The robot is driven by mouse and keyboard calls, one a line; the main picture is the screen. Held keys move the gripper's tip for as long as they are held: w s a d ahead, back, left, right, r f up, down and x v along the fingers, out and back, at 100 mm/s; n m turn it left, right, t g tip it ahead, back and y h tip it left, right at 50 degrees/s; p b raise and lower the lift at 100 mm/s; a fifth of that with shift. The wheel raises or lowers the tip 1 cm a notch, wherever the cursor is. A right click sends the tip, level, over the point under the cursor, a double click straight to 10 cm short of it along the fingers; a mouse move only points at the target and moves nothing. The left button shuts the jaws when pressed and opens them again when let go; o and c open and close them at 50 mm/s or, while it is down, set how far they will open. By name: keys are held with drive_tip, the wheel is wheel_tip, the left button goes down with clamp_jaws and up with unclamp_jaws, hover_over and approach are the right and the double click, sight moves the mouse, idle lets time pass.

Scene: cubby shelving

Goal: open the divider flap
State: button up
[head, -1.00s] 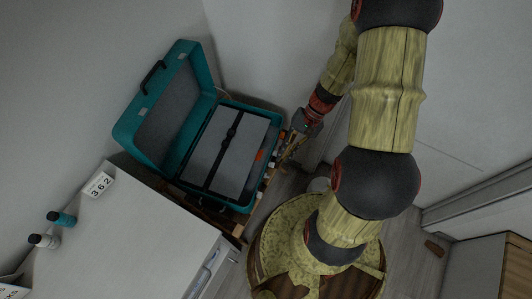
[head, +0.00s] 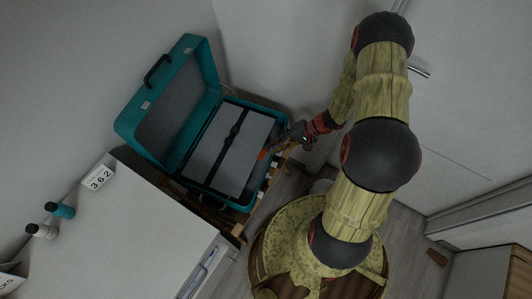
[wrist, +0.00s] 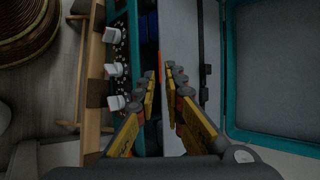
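A teal suitcase (head: 186,177) stands open with its lid tilted back to the left. The divider flap (head: 239,138) is a grey panel with black straps lying flat across its base. A small orange spot (head: 263,153) shows at the flap's right edge, close to my gripper. My gripper (head: 282,147) is at the suitcase's right side. In the wrist view my gripper's yellow fingers (wrist: 161,72) are apart with nothing held, over the edge of the flap (wrist: 190,75). A dark gap with blue items runs beside that edge. Contact with the flap cannot be told.
A white cabinet top (head: 125,235) with a number block (head: 98,177) and two bottles lies at lower left. White knobs (wrist: 115,69) line the suitcase's near side beside a wooden rail (wrist: 94,75). A wall stands behind; the floor at right is mostly free.

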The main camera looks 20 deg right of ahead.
drive_tip(key=b+x, duration=0.1)
drive_tip(key=x, duration=0.4)
clamp_jaws()
idle(0.7)
drive_tip(key=shift+r, duration=0.1)
